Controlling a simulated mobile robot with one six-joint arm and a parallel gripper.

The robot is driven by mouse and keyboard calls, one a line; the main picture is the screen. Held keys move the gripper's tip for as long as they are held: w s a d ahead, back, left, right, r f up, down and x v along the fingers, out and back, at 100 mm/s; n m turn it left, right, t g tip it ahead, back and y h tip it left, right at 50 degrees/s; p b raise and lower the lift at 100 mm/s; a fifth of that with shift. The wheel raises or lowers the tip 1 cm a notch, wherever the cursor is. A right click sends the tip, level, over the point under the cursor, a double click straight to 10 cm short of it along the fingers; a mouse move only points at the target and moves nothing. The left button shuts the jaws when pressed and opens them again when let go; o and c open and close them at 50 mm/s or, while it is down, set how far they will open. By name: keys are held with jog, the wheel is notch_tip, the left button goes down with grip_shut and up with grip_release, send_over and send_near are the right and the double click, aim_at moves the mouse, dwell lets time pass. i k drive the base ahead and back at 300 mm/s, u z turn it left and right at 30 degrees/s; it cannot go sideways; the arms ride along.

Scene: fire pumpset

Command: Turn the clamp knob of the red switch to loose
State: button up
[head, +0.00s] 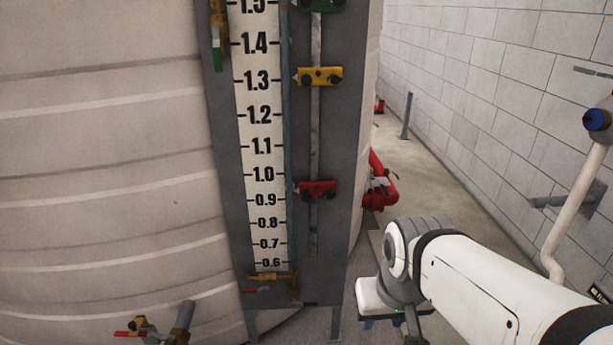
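The red switch (317,189) sits on the vertical metal rod of the gauge board, just right of the scale and between the 0.9 and 1.0 marks. Dark round knobs show on its face, but they are too small to tell how they are turned. My arm comes in from the lower right, and its wrist is low, right of the board and apart from the red switch. The fingers of my gripper cannot be made out.
A yellow switch (319,77) and a green switch (318,5) sit higher on the same rod. The large pale tank (100,170) fills the left. Red piping (380,188) stands behind the board. A brass valve (272,278) is at the scale's foot. A block wall is at right.

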aim_at(328, 193)
jog(key=z, duration=1.95)
jog(key=k, duration=1)
jog(key=u, duration=1.8)
jog(key=i, duration=1)
jog(key=u, duration=0.05)
